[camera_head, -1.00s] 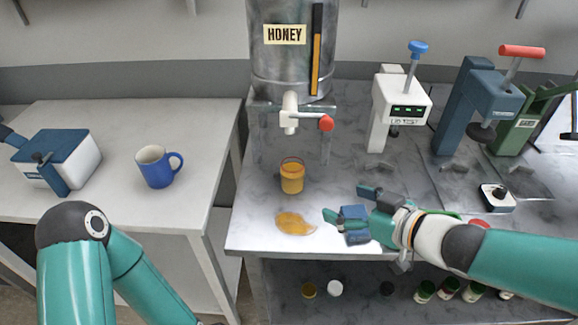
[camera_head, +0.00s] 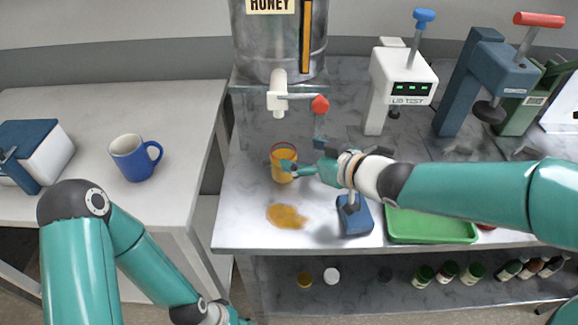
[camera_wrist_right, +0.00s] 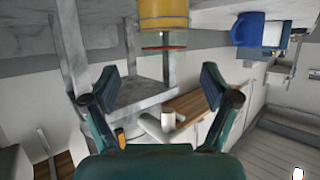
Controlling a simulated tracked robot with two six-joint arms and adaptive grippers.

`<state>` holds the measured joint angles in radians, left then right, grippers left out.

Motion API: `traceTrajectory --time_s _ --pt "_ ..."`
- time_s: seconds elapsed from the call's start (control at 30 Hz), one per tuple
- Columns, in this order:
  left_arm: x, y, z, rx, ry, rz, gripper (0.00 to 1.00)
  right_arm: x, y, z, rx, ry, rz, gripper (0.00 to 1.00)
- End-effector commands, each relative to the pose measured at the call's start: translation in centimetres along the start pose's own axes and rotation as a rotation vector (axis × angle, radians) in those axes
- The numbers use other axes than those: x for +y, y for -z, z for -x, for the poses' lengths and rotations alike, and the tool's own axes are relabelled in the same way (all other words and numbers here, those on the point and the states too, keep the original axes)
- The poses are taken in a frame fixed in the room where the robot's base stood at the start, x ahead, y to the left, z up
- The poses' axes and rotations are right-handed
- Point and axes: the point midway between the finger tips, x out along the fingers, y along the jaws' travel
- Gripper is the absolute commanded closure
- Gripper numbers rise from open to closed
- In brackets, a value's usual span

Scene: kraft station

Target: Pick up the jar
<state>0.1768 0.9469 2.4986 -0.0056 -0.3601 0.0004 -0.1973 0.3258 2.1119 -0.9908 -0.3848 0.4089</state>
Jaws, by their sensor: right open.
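The jar (camera_head: 284,165), filled with orange-yellow honey and with a reddish ring at its top, stands upright on the grey marbled bench below the honey tank's tap. My right gripper (camera_head: 303,168) is at the jar's right side, with a finger overlapping it in the head view. In the right wrist view the jar (camera_wrist_right: 163,14) is at the top centre, beyond and between the spread, empty fingers of the right gripper (camera_wrist_right: 159,79). I cannot tell whether a finger touches it. The left arm ends at the bottom edge, its fingers out of view.
The honey tank (camera_head: 262,45) and its white tap (camera_head: 278,98) with red knob are above and behind the jar. A honey puddle (camera_head: 287,215) lies in front. A blue device (camera_head: 355,217) and green tray (camera_head: 432,226) are to the right. A blue mug (camera_head: 132,160) stands on the left table.

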Motion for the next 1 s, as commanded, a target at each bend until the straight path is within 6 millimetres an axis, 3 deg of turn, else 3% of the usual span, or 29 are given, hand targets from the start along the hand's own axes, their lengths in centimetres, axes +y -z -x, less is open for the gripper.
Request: traceTrajectory --time_s 0.27,0.57,0.87,1.0 --pt "-0.1 0.0 -0.3 0.000 0.000 0.000 0.60 -0.2 0.1 -2.0 -0.001 0.003 0.001 0.14" --pt "-0.2 0.0 -0.7 0.000 0.000 0.000 0.60 -0.7 0.4 -5.9 -0.001 0.004 0.002 0.14" --pt "-0.2 0.0 -0.7 0.000 0.000 0.000 0.60 -0.6 0.5 -6.3 0.000 0.002 0.001 0.14" --pt "-0.2 0.0 -0.7 0.000 0.000 0.000 0.60 -0.6 0.5 -6.3 0.000 0.002 0.001 0.37"
